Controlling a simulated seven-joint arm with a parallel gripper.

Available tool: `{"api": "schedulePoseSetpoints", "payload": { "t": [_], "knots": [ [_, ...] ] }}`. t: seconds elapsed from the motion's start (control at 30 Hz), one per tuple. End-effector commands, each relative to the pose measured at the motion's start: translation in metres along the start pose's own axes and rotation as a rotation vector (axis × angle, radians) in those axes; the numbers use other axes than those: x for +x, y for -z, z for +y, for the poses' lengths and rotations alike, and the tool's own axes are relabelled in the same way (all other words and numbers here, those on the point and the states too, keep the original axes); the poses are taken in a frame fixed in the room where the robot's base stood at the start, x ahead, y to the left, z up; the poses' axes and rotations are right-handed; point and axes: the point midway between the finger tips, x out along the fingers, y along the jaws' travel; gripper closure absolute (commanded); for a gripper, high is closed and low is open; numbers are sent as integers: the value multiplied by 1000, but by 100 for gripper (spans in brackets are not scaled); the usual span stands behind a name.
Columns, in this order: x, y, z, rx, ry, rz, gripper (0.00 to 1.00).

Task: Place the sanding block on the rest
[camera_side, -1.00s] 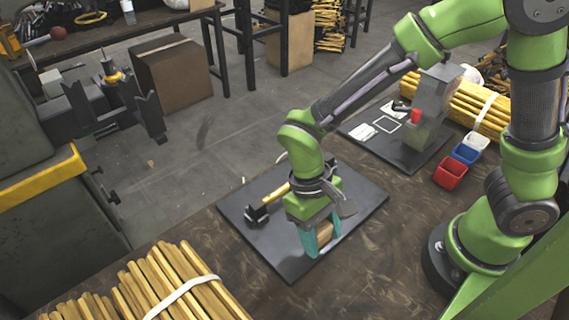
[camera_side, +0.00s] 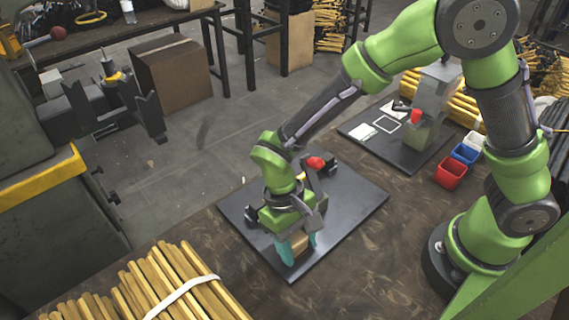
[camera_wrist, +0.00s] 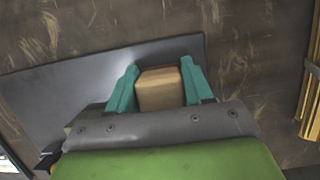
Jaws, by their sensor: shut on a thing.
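The sanding block, a tan wooden block (camera_side: 300,243), is between the teal fingers of my gripper (camera_side: 297,252). In the wrist view the block (camera_wrist: 160,90) sits squarely between both fingertips (camera_wrist: 158,76), which press on its sides. My gripper points down over the near part of a dark plate (camera_side: 350,215). I cannot tell whether the block touches the plate. A small black bracket (camera_side: 250,213) stands on the plate just left of my gripper. A red-tipped part (camera_side: 316,163) shows behind my wrist. I cannot tell for sure which piece is the rest.
A second dark plate (camera_side: 372,145) at the back holds a grey press (camera_side: 437,90). Red (camera_side: 450,172), blue (camera_side: 465,154) and white (camera_side: 475,143) bins stand right of it. A bundle of wooden sticks (camera_side: 165,290) lies at the front left. The plate's right side is bare.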

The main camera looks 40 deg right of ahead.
Motion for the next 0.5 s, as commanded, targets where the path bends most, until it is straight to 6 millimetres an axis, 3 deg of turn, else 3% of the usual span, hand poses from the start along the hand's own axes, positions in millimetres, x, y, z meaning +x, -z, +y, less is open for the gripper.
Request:
{"api": "schedulePoseSetpoints", "payload": {
  "t": [0.23, 0.27, 0.4, 0.5],
  "knots": [
    [10, 2, 0, 2, -2, -2, 98],
    [10, 2, 0, 2, -2, -2, 46],
    [10, 2, 0, 3, -1, -3, 25],
    [8, 1, -1, 2, 0, -3, 24]
  ]
}}
